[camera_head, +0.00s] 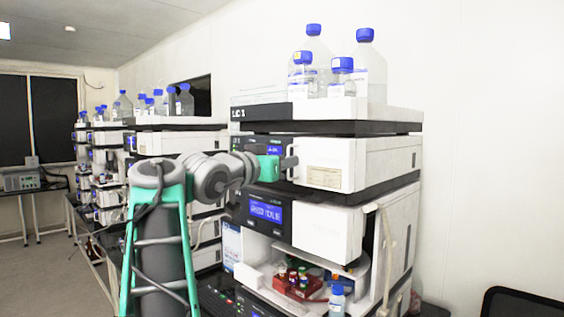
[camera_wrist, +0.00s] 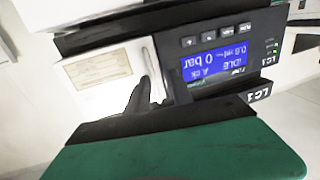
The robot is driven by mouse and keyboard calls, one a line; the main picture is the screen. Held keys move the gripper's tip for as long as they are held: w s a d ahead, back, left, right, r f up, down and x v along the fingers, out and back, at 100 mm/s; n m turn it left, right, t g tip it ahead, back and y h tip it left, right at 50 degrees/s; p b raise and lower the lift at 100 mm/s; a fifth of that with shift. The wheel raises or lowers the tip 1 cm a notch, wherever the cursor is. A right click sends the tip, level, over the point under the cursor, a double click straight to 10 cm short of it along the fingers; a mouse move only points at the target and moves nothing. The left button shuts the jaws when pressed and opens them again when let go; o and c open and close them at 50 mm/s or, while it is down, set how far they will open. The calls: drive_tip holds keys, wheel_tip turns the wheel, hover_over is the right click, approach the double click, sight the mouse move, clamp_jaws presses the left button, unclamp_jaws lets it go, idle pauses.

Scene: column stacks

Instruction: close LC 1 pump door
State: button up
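The LC 1 pump is the module just under the black-fronted solvent tray in the head view. Its white door (camera_head: 322,164) carries a label and looks about flush with the front; a small gap cannot be ruled out. In the wrist view, turned over, the door (camera_wrist: 100,80) has a slim upright handle at its inner edge beside the lit display (camera_wrist: 215,63), which reads idle and 0 bar. My gripper (camera_head: 291,161) is at this inner edge. In the wrist view its dark fingers (camera_wrist: 160,80) are a little apart at the handle's end; whether they clasp it is unclear.
Blue-capped bottles (camera_head: 366,67) stand on top of the stack. Below, a module with a blue display (camera_head: 265,211) sits over an open bay holding a red vial rack (camera_head: 297,283). More stacks (camera_head: 172,142) stand behind my arm at left. A wall is at right.

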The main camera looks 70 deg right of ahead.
drive_tip(key=b+v, duration=0.2)
drive_tip(key=v, duration=0.5)
drive_tip(key=shift+a, duration=0.4)
drive_tip(key=shift+w, duration=0.1)
